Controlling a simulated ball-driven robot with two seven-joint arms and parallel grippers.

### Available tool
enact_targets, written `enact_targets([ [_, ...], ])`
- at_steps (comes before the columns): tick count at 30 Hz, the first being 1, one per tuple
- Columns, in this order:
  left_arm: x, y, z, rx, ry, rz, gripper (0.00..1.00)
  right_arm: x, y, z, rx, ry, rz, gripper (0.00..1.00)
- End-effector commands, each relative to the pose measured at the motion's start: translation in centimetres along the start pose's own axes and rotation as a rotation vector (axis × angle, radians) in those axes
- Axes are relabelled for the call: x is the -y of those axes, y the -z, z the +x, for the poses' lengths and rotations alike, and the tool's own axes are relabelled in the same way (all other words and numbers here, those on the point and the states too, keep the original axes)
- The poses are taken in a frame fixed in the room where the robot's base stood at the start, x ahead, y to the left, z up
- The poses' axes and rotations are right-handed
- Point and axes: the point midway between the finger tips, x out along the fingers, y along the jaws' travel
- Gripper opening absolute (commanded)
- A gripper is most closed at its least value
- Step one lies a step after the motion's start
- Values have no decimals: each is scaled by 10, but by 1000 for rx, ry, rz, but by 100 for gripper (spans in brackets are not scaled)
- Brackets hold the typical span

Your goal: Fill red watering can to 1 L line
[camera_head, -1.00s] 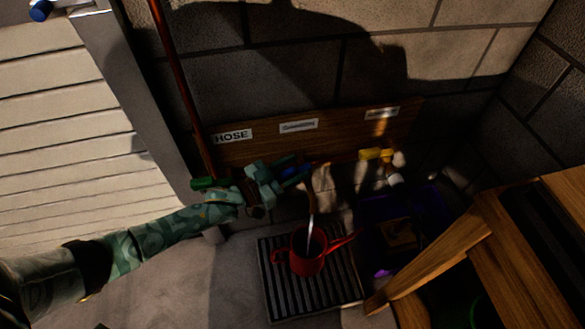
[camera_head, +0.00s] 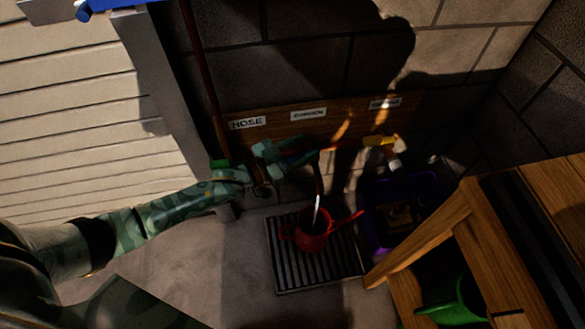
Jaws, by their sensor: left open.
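The red watering can (camera_head: 313,243) stands upright on a black ribbed grate (camera_head: 292,280), handle to the left and spout to the right. A thin pale stream of water (camera_head: 317,207) falls into its open top from a tap under the middle label. The water level and the 1 L line cannot be made out. The gripper hides much of the tap. My right gripper is out of view.
A wooden board bears HOSE (camera_head: 247,123), GARDEN (camera_head: 308,114) and a third label. A yellow-handled tap (camera_head: 381,141) is on the right, above a purple crate (camera_head: 369,222). A wooden bench (camera_head: 425,238) stands at right, with a green object (camera_head: 458,306) beneath. Floor left of the grate is clear.

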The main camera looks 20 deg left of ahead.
Motion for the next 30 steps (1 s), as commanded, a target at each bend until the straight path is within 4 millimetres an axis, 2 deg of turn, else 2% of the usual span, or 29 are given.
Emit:
enact_targets([
  [1, -9, 30, -7, -12, -2, 5, 44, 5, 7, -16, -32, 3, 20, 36],
  [7, -48, 46, -39, -7, -1, 1, 44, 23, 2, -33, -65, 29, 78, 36],
  [15, -75, 55, -61, -3, -1, 0, 44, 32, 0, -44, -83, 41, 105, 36],
  [25, -78, 53, -63, -2, 0, 0, 44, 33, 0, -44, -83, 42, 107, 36],
  [28, -80, 48, -63, 11, -4, 12, 16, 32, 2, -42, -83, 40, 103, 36],
  [30, -88, 31, -61, 52, -13, 55, 0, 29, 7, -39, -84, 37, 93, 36],
])
